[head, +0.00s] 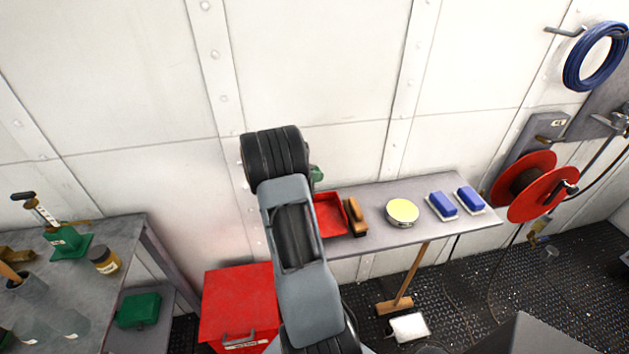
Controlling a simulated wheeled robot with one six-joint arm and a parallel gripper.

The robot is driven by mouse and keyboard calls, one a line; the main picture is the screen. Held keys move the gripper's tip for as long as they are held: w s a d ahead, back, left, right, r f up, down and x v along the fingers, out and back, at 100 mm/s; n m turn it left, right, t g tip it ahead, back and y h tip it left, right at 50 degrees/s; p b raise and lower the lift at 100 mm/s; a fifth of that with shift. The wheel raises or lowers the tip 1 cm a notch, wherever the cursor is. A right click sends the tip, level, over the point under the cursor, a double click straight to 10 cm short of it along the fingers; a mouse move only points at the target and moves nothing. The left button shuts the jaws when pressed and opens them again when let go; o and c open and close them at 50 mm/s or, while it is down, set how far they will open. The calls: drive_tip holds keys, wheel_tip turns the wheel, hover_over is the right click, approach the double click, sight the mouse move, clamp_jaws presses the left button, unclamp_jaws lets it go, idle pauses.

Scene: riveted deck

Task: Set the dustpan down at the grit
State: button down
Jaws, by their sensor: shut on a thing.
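A red, shallow, open-fronted pan that looks like the dustpan (331,222) shows at the left end of the narrow grey shelf, partly behind my arm. I cannot tell whether it rests on the shelf or is held. Pale specks that look like grit (520,272) are scattered over the black studded floor at the right. My arm rises through the middle of the view and bends at a dark joint near the wall. My gripper does not show; the arm hides that area.
The shelf (352,244) holds a brown brush (356,216), a round yellow-topped tin (402,212) and two blue blocks (443,204). A broom (403,297) leans below, beside a white item (409,327). A red box (237,305) stands left. A red hose reel (541,187) hangs right.

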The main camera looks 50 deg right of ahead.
sight(316, 200)
drive_tip(key=shift+w+d+f+p, duration=0.15)
drive_tip(key=shift+f+p, duration=0.15)
drive_tip(key=shift+f, duration=0.65)
drive_tip(key=shift+w+d+f+p, duration=0.1)
drive_tip(key=shift+f+p, duration=0.15)
drive_tip(key=shift+f, duration=0.7)
drive_tip(key=shift+f, duration=0.15)
drive_tip(key=c, duration=1)
unclamp_jaws()
